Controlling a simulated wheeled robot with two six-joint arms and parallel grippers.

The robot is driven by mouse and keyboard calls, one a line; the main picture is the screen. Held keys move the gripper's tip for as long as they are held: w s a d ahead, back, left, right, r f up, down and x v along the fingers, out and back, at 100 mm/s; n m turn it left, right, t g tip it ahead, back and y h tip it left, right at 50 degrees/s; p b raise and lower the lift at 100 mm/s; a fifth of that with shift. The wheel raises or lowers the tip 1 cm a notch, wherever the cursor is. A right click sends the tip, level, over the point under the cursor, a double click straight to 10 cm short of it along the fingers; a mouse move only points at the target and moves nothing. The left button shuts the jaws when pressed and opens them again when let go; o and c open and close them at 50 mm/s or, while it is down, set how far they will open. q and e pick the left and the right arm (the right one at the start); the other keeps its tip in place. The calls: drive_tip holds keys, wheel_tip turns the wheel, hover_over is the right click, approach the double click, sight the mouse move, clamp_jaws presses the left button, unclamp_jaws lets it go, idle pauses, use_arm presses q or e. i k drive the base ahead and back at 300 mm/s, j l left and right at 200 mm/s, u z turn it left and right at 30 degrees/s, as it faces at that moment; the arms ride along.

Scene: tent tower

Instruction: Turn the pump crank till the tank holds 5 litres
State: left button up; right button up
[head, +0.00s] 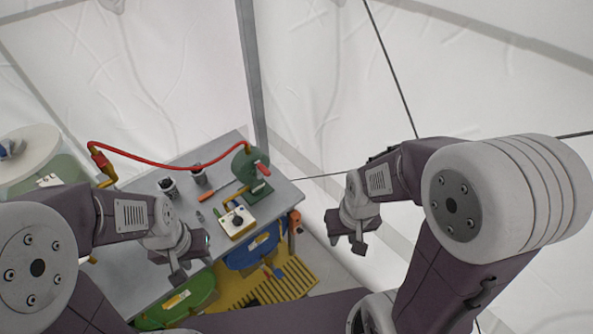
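A green pump (248,163) stands at the far right corner of the grey table. A red handle (264,170) on its right side looks like the crank. A red hose (165,160) runs from the pump left to a brass fitting beside a pale green tank with a white lid (28,150) at the left edge. My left arm partly hides the tank, and I cannot read its level. My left gripper (185,266) is open and empty over the table's front part. My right gripper (347,240) is open and empty, right of the table and apart from the pump.
The grey table (130,275) also holds two dark cups (168,186), a screwdriver with an orange handle (207,195) and a white box with a dark knob (237,220). Green and blue bins and a yellow slatted piece (285,283) lie below its front edge. White tent walls surround the table.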

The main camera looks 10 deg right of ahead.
sight(261, 170)
drive_tip(key=u, duration=1.15)
drive_tip(key=k+l+z, duration=0.2)
drive_tip(key=l, duration=0.35)
drive_tip(key=k, duration=0.05)
